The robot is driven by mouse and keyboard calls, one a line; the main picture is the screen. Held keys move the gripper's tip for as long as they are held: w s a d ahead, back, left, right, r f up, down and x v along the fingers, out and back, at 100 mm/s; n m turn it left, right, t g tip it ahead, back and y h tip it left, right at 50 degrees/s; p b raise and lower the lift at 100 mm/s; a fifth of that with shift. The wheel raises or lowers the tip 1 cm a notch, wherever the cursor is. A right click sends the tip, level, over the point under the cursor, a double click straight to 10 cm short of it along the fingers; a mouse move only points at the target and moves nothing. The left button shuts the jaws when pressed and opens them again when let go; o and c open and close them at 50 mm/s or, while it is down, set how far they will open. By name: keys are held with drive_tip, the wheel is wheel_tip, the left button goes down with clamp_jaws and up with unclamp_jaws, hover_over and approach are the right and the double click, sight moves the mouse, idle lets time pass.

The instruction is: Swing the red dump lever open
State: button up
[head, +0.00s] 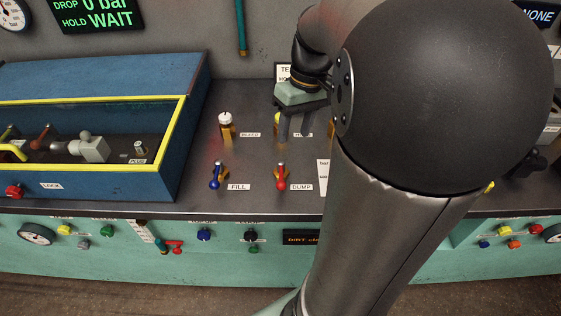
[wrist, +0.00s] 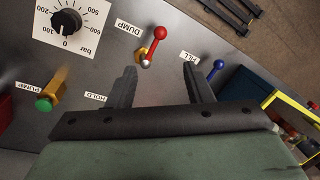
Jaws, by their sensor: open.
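The red dump lever (head: 281,177) stands on the dark panel beside the DUMP label in the head view. In the wrist view the lever (wrist: 154,45) has a red ball end, a red arm, a silver tip and a brass base. My gripper (head: 294,136) is above the panel, behind the lever as seen from the head. In the wrist view my gripper (wrist: 159,70) has its fingers apart with nothing between them. The lever lies just beyond the fingertips, nearer the left finger, and appears apart from them.
A blue FILL lever (head: 215,177) stands left of the red one. A brass fitting with a white cap (head: 226,124) is behind it. A blue box with yellow edging (head: 174,150) is at the left.

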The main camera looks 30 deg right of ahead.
sight(282, 181)
drive_tip(key=a+f, duration=0.1)
drive_tip(key=f, duration=0.4)
drive_tip(key=a+f, duration=0.1)
drive_tip(key=f, duration=0.4)
drive_tip(key=a+f, duration=0.1)
drive_tip(key=f, duration=0.4)
drive_tip(key=shift+s+f, duration=0.1)
drive_tip(key=shift+f, duration=0.25)
clamp_jaws()
